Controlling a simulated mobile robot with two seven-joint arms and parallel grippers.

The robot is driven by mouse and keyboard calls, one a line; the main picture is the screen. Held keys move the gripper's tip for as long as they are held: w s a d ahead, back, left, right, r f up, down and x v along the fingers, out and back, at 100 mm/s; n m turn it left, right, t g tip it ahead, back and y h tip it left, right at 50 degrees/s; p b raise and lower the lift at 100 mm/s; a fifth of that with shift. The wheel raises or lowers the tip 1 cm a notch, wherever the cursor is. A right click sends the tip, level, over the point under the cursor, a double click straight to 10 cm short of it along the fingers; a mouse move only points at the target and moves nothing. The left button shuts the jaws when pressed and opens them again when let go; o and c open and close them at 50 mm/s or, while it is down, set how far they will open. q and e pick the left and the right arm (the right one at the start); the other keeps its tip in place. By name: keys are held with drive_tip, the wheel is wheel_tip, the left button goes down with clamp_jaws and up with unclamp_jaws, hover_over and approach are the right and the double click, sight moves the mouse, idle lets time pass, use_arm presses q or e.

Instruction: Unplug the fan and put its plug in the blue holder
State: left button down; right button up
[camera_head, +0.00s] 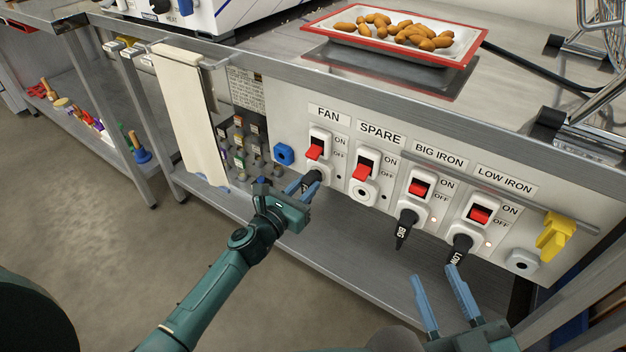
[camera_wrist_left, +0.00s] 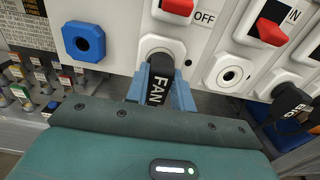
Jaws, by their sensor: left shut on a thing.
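The fan plug (camera_wrist_left: 158,86) is black with white "FAN" lettering and sits at the white socket (camera_wrist_left: 160,47) under the FAN switch (camera_head: 318,144). My left gripper (camera_head: 304,184) is shut on this plug, with its blue fingers on either side; it also shows in the left wrist view (camera_wrist_left: 160,92). The plug's front end meets the socket. The blue holder (camera_head: 284,154) is on the panel just left of the FAN socket, and its dark opening shows empty in the left wrist view (camera_wrist_left: 83,43). My right gripper (camera_head: 444,292) is open and empty below the LOW IRON plug.
The SPARE socket (camera_head: 363,191) is empty. The BIG plug (camera_head: 404,232) and LOW plug (camera_head: 460,250) sit in their sockets on the right. A yellow holder (camera_head: 555,236) is at far right.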

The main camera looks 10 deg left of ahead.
use_arm(q)
drive_tip(key=shift+s, duration=0.25)
drive_tip(key=shift+p+v, duration=0.35)
drive_tip(key=shift+v, duration=0.8)
use_arm(e)
drive_tip(key=shift+r, duration=0.35)
use_arm(q)
drive_tip(key=shift+a, duration=0.1)
